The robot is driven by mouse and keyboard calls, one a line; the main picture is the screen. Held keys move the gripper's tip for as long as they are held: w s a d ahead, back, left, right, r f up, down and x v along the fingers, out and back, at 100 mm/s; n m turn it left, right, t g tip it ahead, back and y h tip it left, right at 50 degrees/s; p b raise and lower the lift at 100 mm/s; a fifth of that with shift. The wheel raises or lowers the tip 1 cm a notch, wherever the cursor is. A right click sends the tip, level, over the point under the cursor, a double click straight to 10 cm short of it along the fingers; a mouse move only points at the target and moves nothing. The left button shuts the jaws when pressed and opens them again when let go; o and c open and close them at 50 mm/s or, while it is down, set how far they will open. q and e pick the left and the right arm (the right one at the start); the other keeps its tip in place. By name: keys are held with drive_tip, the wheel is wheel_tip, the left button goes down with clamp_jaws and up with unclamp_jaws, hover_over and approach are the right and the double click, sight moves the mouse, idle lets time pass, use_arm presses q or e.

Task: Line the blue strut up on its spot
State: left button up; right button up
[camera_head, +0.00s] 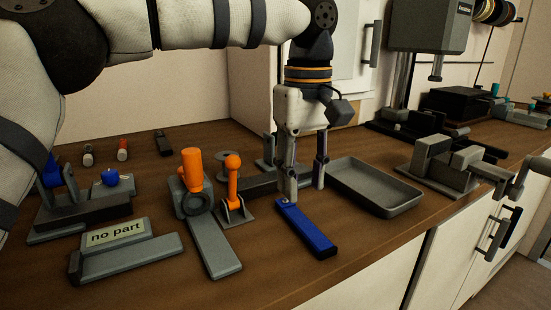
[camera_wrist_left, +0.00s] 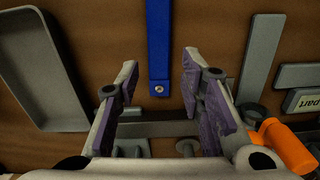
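The blue strut (camera_head: 307,231) is a long flat bar lying on the wooden bench, with its near end dark. In the left wrist view the strut (camera_wrist_left: 158,42) shows a small round screw or hole at one end. My left gripper (camera_head: 305,187) is above the strut's far end, pointing down. In the left wrist view its two fingers (camera_wrist_left: 160,66) are spread apart, with the strut's end seen between them and nothing held. I cannot tell whether the fingers touch the bench. No spot for the strut is clearly marked. My right gripper is not in view.
A grey tray (camera_head: 405,207) lies right of the strut, with a vise (camera_head: 452,165) beyond. Left are an orange-handled clamp (camera_head: 193,172), a grey bar (camera_head: 213,245) and a "no part" sign (camera_head: 116,233). Bare bench lies around the strut's near end.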

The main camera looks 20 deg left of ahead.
sight(302, 221)
use_arm(q)
drive_tip(key=shift+w+a, duration=0.1)
drive_tip(key=shift+w, duration=0.1)
drive_tip(key=shift+d+f, duration=0.25)
drive_tip(key=shift+f, duration=0.35)
wheel_tip(302, 221, down, 5)
drive_tip(key=shift+b, duration=0.5)
drive_tip(key=shift+f, duration=0.2)
drive_tip(key=shift+c, duration=0.8)
drive_tip(key=shift+r, duration=0.1)
drive_tip(key=c, duration=0.6)
drive_tip(key=shift+o, duration=0.2)
drive_tip(key=shift+s+r+p, duration=0.2)
drive_tip(key=shift+r+p, duration=0.1)
drive_tip(key=shift+r, duration=2.25)
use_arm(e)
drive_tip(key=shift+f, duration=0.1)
